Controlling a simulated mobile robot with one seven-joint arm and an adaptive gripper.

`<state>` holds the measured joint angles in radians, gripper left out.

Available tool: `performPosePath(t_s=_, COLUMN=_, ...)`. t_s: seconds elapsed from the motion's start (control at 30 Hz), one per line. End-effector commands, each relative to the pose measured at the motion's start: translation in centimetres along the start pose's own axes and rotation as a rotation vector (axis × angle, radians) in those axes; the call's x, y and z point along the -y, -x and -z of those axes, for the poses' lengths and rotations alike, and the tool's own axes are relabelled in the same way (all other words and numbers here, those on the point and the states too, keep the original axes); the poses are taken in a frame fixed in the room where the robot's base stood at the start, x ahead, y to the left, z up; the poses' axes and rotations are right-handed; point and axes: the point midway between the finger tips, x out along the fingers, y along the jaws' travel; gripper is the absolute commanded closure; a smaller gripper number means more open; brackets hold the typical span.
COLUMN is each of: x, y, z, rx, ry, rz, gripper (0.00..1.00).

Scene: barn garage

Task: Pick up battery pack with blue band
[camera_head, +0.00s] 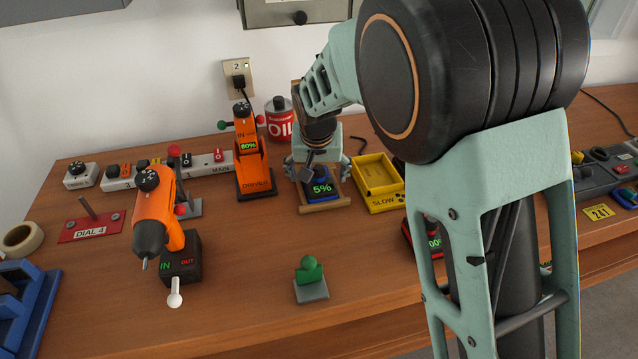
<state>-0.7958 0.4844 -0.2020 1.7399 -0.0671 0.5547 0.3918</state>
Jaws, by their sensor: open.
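A dark battery pack with blue on it and a green "5%" display (321,188) sits in a light wooden frame (325,208) on the workbench. My gripper (317,168) is open just above and behind this pack, with a finger toward each side. I cannot tell whether the fingers touch the pack. My gripper and wrist hide its upper part. A second small dark item with blue and green (627,196) shows at the far right edge, partly cut off.
An orange driver (252,165) stands close left of the frame and a yellow "SLOW" tray (379,203) close right. A red-edged pack (409,238) is partly behind my arm. An orange drill (163,212) and a green knob (309,270) stand nearer. Bare wood lies between them.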

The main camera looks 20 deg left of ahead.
Motion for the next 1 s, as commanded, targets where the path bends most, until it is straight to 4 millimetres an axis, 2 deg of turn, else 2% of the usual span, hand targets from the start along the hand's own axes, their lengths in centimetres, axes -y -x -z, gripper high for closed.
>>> performPosePath(t_s=0.1, x=-0.01, y=0.02, z=0.01, rx=0.0, ry=0.0, rz=0.0, gripper=0.23)
performPosePath(t_s=0.63, x=0.02, y=0.03, z=-0.04, rx=0.001, ry=-0.001, rz=0.0, gripper=0.81)
performPosePath(t_s=1.0, x=0.09, y=0.56, z=0.27, rx=-0.002, ry=-0.001, rz=0.002, gripper=0.82)
